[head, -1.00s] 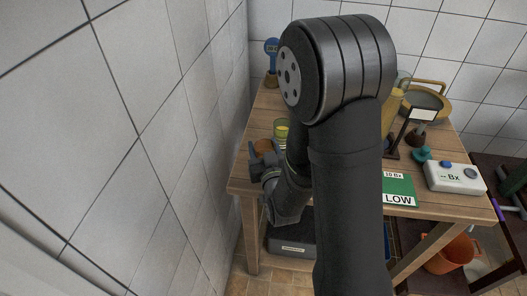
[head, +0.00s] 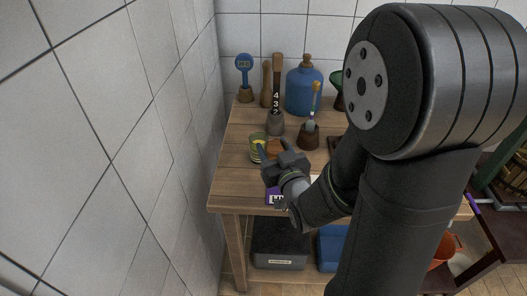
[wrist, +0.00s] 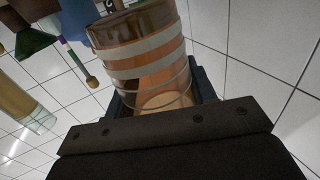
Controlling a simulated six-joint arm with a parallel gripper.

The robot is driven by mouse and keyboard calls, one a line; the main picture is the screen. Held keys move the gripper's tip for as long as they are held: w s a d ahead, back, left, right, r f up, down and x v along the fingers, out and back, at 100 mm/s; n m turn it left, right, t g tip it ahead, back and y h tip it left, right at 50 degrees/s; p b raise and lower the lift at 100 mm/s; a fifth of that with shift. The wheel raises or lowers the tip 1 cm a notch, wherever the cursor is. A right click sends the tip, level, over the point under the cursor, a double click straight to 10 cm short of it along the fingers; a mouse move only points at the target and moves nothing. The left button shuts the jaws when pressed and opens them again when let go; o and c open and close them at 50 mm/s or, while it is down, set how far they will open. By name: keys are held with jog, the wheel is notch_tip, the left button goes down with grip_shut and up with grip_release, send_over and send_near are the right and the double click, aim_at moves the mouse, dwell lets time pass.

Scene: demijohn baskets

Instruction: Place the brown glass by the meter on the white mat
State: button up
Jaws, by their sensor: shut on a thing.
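The brown glass (wrist: 140,50) fills the upper middle of the wrist view, a see-through brown tumbler with pale bands. It sits between the jaws of my gripper (wrist: 160,98), which is shut on it. In the head view the brown glass (head: 278,147) shows just beyond my gripper (head: 284,160), over the table's left part, right of a yellow-green cup. Whether it is clear of the tabletop is hard to tell. I cannot make out the white mat or the white Bx meter now; my arm covers the table's right side.
The yellow-green cup (head: 258,146) stands close to the held glass. A blue device (head: 244,65), a numbered post (head: 276,90), a blue demijohn (head: 304,88) and a brown pot (head: 309,135) stand behind. A purple card (head: 274,196) lies at the front edge. The wall (head: 130,130) is close left.

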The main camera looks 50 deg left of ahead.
jog(key=shift+w+d+r, duration=0.65)
jog(key=shift+w+d, duration=0.05)
jog(key=shift+d, duration=0.15)
jog(key=shift+w+d, duration=0.15)
